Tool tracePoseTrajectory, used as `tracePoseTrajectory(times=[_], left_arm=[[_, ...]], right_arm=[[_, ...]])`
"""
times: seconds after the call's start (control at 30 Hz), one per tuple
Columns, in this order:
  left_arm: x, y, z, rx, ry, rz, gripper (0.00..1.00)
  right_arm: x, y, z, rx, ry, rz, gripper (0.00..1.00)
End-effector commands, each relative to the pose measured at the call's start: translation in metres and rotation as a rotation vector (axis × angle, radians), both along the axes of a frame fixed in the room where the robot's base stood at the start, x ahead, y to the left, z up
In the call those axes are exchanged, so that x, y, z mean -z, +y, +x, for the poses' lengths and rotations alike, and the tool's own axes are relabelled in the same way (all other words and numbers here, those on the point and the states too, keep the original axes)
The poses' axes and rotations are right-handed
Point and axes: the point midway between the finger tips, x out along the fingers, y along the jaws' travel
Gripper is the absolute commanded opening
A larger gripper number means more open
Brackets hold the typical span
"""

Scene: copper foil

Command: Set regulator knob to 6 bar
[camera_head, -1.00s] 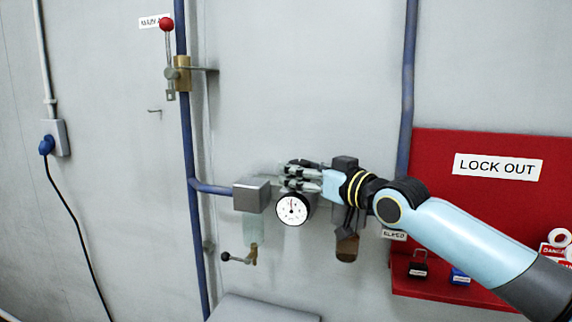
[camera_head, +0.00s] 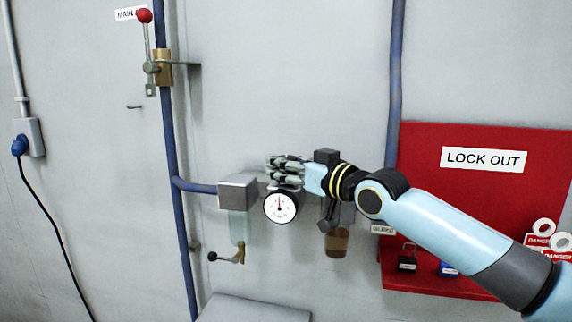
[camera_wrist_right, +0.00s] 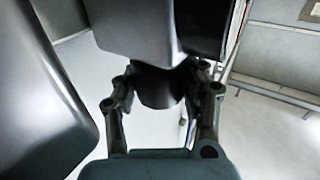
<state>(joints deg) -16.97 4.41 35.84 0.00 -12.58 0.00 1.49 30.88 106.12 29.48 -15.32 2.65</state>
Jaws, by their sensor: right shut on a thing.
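The pressure gauge (camera_head: 280,207) is a white dial with a black rim, below my right gripper. Its needle points roughly upward, but the numbers are too small to read. My right gripper (camera_head: 277,172) is at the regulator, just above the gauge, with its fingers closed around the knob. The knob is mostly hidden by the fingers in the head view. In the right wrist view a dark round part, which looks like the knob (camera_wrist_right: 158,88), sits between the fingers. My left gripper is not in view.
A grey filter block (camera_head: 238,191) with a clear bowl is left of the gauge. A lubricator bowl (camera_head: 337,243) hangs under my right wrist. A red lock out board (camera_head: 485,205) holds padlocks at right. A red-balled lever valve (camera_head: 144,16) is at upper left.

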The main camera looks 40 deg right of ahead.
Motion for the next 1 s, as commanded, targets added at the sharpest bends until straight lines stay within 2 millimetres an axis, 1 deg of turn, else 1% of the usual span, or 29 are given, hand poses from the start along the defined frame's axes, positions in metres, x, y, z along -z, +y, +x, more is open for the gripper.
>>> tracePoseTrajectory(times=[0.13,0.37,0.67,0.87,1.0], left_arm=[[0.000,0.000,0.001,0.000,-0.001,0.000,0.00],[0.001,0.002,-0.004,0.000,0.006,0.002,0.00],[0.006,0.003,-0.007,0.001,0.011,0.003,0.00],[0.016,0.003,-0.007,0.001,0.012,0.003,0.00],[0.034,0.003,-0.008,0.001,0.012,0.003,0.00]], right_arm=[[0.000,0.000,0.000,0.004,-0.002,-0.004,0.10],[0.000,0.001,0.000,0.042,-0.001,-0.004,0.10],[0.000,0.001,0.000,0.168,-0.002,0.001,0.09],[0.002,0.002,0.000,0.291,-0.003,0.004,0.09],[0.004,0.002,0.000,0.415,-0.003,0.009,0.09]])
